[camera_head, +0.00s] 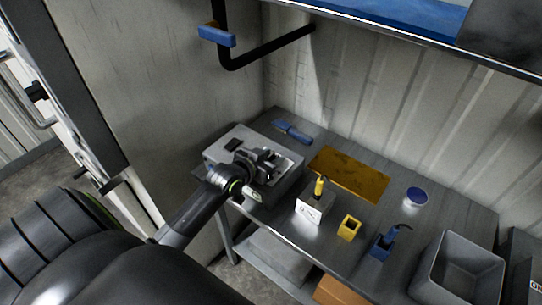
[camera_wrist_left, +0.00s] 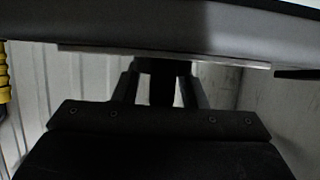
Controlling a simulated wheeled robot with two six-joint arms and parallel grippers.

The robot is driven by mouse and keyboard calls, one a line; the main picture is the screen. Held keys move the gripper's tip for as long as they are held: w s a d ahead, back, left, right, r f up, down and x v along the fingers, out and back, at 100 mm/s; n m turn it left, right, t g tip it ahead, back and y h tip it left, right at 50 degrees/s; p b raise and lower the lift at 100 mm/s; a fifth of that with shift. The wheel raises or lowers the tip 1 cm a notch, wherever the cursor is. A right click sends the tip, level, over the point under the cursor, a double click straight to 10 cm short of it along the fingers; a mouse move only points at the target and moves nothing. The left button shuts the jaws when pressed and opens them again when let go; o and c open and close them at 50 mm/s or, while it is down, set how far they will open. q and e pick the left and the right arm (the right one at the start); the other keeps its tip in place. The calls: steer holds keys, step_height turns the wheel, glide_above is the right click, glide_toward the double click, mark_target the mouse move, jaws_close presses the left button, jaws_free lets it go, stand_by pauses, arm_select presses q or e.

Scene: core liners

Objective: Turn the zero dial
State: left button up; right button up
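A grey boxy instrument (camera_head: 226,158) with a light top plate stands at the left end of the bench. My left gripper (camera_head: 271,163) is over its top in the head view, and its fingers look apart. The instrument's edge appears to run across the top of that view. I cannot make out the zero dial; the gripper may hide it. My right gripper is not in view.
The bench (camera_head: 455,210) also holds a blue-handled tool (camera_head: 292,131), a yellow mat (camera_head: 349,174), a white block with a yellow tool (camera_head: 312,209), a yellow holder (camera_head: 349,227), a blue holder (camera_head: 381,247), a round blue-rimmed container (camera_head: 415,197) and a grey bin (camera_head: 458,269). A shelf overhangs at the upper right.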

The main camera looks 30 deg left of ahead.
arm_select(q)
steer(key=shift+w, duration=0.15)
jaws_close()
